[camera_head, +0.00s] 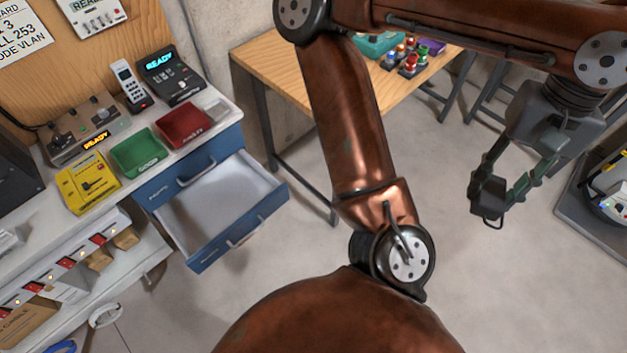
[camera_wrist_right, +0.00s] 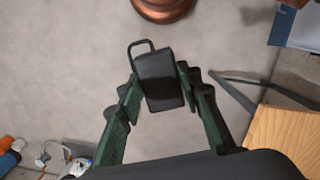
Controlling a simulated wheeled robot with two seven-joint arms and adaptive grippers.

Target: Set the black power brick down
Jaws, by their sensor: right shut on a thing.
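The black power brick (camera_wrist_right: 160,82) is a dark box with a thin black loop at one end. In the right wrist view it sits between the two green fingertips of my right gripper, touching both. In the head view my right gripper (camera_head: 493,192) hangs at the right, shut on the brick, above open floor. The brick (camera_head: 487,205) shows small and dark at the fingertips there, with its loop hanging below. Nothing is seen under it but grey floor. My left gripper is not in view.
A workbench at left holds a green tray (camera_head: 139,153), a red tray (camera_head: 184,127), a yellow box (camera_head: 88,183) and devices. Its blue drawer (camera_head: 222,205) stands open and looks empty. A wooden table (camera_head: 283,66) with small coloured items stands behind my arm. A dark platform lies far right.

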